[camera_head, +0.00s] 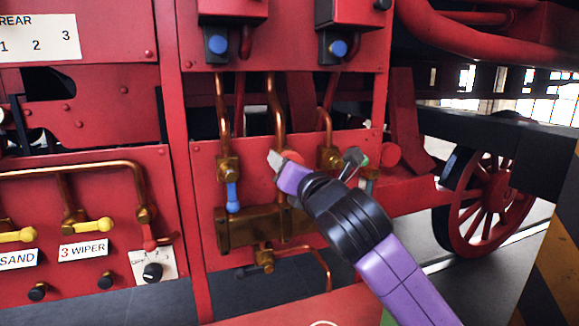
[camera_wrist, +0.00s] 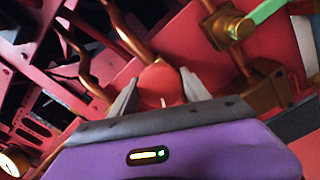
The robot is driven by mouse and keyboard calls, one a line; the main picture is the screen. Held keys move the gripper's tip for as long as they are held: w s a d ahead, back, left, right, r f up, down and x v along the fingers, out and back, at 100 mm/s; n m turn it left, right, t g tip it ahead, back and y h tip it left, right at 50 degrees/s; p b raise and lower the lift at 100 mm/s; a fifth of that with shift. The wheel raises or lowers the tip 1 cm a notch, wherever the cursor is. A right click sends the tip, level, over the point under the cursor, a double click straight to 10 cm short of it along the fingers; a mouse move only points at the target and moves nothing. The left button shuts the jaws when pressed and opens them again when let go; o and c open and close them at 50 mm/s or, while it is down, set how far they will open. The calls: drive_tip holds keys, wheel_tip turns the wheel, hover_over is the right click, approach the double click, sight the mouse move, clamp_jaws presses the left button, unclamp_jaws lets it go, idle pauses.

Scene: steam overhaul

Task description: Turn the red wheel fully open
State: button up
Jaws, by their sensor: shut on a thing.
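The red wheel (camera_wrist: 159,84) is a round red knob that shows between my two grey fingers in the wrist view. In the head view a small part of the red wheel (camera_head: 292,156) shows behind my fingers, in front of the red panel. My gripper (camera_head: 280,161) is shut on the red wheel, with one finger on each side of it; it also shows in the wrist view (camera_wrist: 158,88). Most of the wheel is hidden by my gripper in the head view, so how far it is turned cannot be told.
A blue-handled valve (camera_head: 232,197) hangs left of my gripper. A brass block (camera_head: 236,232) lies below. Copper pipes (camera_head: 274,100) run down above. Yellow-handled valves (camera_head: 92,226) are at the far left.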

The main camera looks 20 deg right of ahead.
drive_tip(key=o, duration=1.3)
drive_tip(key=shift+o, duration=0.2)
drive_tip(key=s+b, duration=0.2)
drive_tip(key=s, duration=0.5)
drive_tip(key=shift+s, duration=0.4)
